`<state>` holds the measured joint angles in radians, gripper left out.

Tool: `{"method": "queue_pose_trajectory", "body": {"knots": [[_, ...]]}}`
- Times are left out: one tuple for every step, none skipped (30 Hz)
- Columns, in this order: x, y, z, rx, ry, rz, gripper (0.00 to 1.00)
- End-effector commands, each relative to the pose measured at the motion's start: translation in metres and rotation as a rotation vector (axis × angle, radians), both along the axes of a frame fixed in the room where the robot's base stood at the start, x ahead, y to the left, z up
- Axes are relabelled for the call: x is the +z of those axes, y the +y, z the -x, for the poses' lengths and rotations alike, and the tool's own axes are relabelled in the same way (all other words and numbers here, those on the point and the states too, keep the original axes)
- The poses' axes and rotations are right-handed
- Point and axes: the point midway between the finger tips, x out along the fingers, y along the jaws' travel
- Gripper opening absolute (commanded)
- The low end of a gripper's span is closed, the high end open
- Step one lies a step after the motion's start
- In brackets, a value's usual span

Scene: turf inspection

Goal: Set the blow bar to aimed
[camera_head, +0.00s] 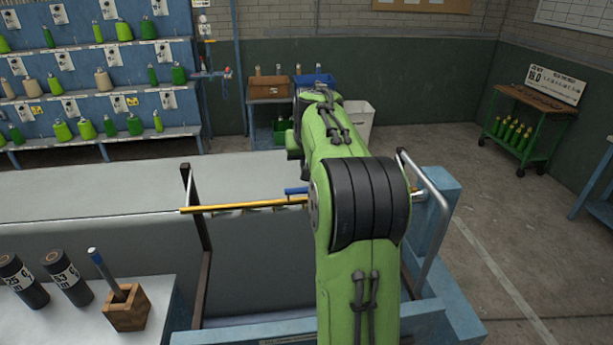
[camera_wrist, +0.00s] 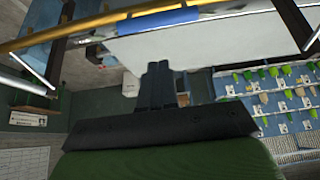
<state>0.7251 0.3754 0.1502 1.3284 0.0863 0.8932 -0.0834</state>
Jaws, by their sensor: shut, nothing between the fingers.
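The blow bar (camera_head: 240,207) is a thin yellow tube that runs level across the frame over the grey bed, with small pale nozzles under it. A short blue grip (camera_head: 296,190) sits at its right part, beside my arm. In the wrist view the yellow bar (camera_wrist: 100,26) crosses the top slantwise, with the blue grip (camera_wrist: 170,18) on it. My gripper (camera_wrist: 158,66) shows there as dark fingers closed together, empty, and apart from the bar. In the head view my green arm hides the gripper and the bar's right part. I cannot read any setting mark.
Dark upright posts (camera_head: 197,240) and a bent metal rail (camera_head: 432,205) frame the bed. A wooden block with a blue-handled tool (camera_head: 125,308) and dark cylinders (camera_head: 68,277) stand at the lower left. Bottle shelves (camera_head: 100,85) fill the back left.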

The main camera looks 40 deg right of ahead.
Motion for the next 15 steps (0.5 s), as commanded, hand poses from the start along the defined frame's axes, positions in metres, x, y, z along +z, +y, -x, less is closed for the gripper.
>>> {"method": "queue_pose_trajectory", "body": {"knots": [[-0.01, -0.001, -0.001, -0.001, 0.003, -0.003, 0.0], [-0.016, 0.0, 0.001, -0.001, 0.003, -0.002, 0.0], [-0.023, 0.001, 0.003, -0.001, 0.004, -0.003, 0.0], [-0.027, 0.002, 0.004, -0.001, 0.003, -0.001, 0.0], [-0.031, 0.002, 0.004, -0.001, 0.004, -0.002, 0.0], [-0.035, 0.003, 0.005, 0.0, 0.002, -0.002, 0.0], [-0.037, 0.003, 0.006, 0.0, 0.002, -0.001, 0.0], [-0.039, 0.003, 0.006, -0.001, 0.001, 0.0, 0.0], [-0.041, 0.004, 0.006, -0.001, 0.001, 0.0, 0.0], [-0.042, 0.004, 0.006, -0.001, 0.001, 0.0, 0.0], [-0.042, 0.004, 0.007, -0.001, 0.0, 0.001, 0.0], [-0.042, 0.004, 0.006, -0.001, 0.0, 0.001, 0.0], [-0.042, 0.004, 0.007, -0.001, 0.0, 0.001, 0.0], [-0.042, 0.004, 0.006, -0.001, 0.0, 0.001, 0.0], [-0.042, 0.004, 0.006, -0.001, 0.0, 0.001, 0.0]]}}
